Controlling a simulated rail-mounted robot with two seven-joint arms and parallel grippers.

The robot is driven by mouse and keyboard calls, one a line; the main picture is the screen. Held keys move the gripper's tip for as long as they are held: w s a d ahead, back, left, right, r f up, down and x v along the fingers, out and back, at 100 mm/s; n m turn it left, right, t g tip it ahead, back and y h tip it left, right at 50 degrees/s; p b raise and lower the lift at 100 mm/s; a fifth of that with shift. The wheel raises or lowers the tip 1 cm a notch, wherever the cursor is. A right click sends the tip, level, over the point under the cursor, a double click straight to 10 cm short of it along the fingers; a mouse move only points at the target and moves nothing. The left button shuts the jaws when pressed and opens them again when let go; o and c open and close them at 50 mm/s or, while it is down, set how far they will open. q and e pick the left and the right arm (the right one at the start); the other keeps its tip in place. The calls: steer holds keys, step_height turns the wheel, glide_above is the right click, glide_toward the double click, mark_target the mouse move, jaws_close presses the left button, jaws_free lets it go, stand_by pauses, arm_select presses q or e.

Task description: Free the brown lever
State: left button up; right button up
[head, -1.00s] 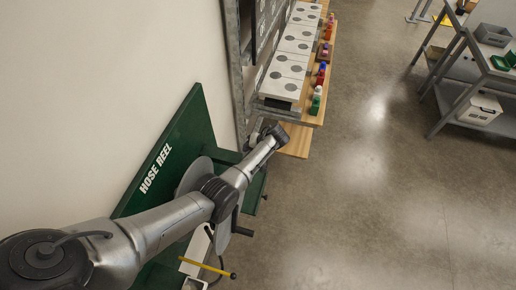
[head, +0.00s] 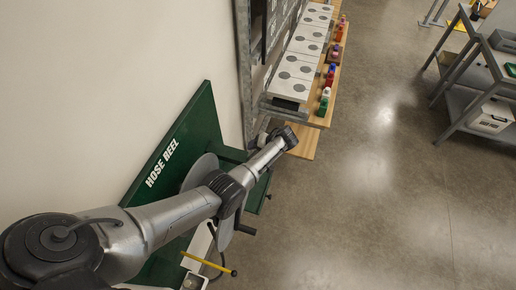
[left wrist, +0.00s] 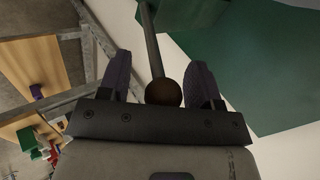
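The brown lever shows in the left wrist view as a round brown knob (left wrist: 163,93) on a thin grey rod (left wrist: 152,45) that runs up to a green part. My left gripper (left wrist: 158,65) is open, with its two dark fingers on either side of the rod. The knob sits between the fingers near the palm, with gaps visible on both sides. Whether it touches the palm, I cannot tell. In the head view my left arm reaches over the green hose reel (head: 212,115); its fingers and the brown lever cannot be made out there. My right gripper is not in view.
A yellow handle (head: 207,262) juts out below the reel. Beyond my wrist, a wooden shelf (head: 302,142) holds several coloured parts beside a white panel with grey circles (head: 296,70). A grey cart (head: 465,105) stands far right. The floor between is clear.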

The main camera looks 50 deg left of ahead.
arm_select(q)
steer(key=shift+w+d+r, duration=0.2)
steer(key=shift+d+r, duration=0.1)
steer(key=shift+r, duration=0.25)
steer(key=b+v, duration=0.1)
steer(key=v, duration=1.1)
steer(key=shift+d+r, duration=0.15)
steer(key=shift+d, duration=0.05)
steer(key=shift+w, duration=0.1)
